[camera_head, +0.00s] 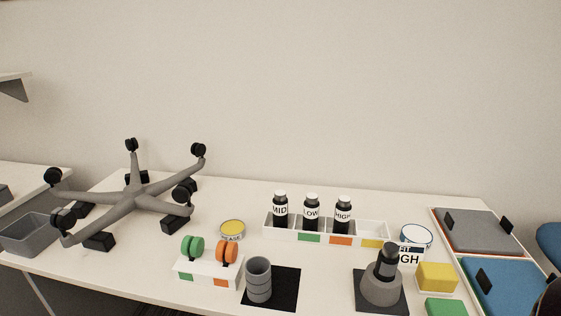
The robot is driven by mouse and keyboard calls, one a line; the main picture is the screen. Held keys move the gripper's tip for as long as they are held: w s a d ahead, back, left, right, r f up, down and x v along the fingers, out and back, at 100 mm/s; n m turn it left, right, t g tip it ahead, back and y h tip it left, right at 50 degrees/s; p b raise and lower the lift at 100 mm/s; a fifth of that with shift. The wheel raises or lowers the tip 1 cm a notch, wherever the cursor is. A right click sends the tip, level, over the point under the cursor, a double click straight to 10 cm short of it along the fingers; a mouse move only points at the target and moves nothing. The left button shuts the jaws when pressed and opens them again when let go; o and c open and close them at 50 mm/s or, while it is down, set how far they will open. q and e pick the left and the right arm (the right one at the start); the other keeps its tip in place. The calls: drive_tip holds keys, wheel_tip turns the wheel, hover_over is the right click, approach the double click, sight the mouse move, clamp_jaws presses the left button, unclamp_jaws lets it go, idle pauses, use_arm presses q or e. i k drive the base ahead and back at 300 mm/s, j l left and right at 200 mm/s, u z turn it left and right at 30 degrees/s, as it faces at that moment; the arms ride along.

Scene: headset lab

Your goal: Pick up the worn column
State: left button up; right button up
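No column is marked as worn. A dark column (389,259) stands upright in a grey cone-shaped holder (380,290) on a black square at the front right. Three black bottle-shaped columns with white tops, labelled MID (280,213), LOW (311,214) and HIGH (343,217), stand upright in a white tray (273,237). I cannot tell from looks alone which one is worn, though the dark one stands apart from the labelled ones. Neither of my grippers can be made out.
A grey five-legged base (135,195) with black casters rests on black blocks at left. A grey ribbed cup (258,280) stands on a black mat (285,290). Green and orange wheels sit in a white holder (205,268).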

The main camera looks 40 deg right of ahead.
sight(388, 258)
drive_tip(key=z, duration=1.9)
